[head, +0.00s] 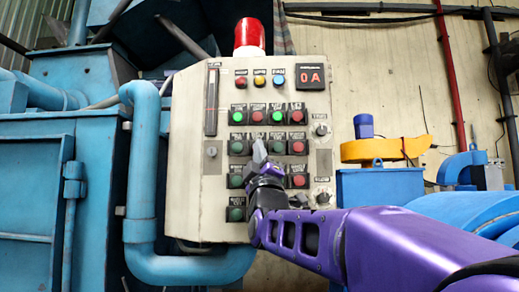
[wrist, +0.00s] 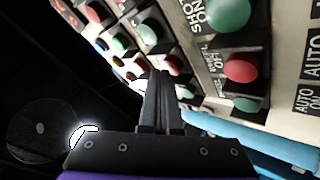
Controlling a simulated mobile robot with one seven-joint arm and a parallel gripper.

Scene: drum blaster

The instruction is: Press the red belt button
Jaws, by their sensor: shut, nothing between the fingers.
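The pale control panel (head: 195,180) carries rows of green and red push buttons. Their labels are too small to read in the head view, so I cannot tell which red button is the belt one. Red buttons show in the right column, such as the red button in the second row (head: 298,147). In the wrist view the shut fingers (wrist: 161,76) point at the panel, near a red button (wrist: 173,65). A larger red button (wrist: 240,68) is to their right. Contact cannot be judged.
A red beacon (head: 249,36) stands on top of the panel, and a display (head: 311,76) reads 0A. A blue pipe (head: 144,190) runs along the panel's left side and beneath it. Blue and yellow machinery (head: 385,149) stands to the right.

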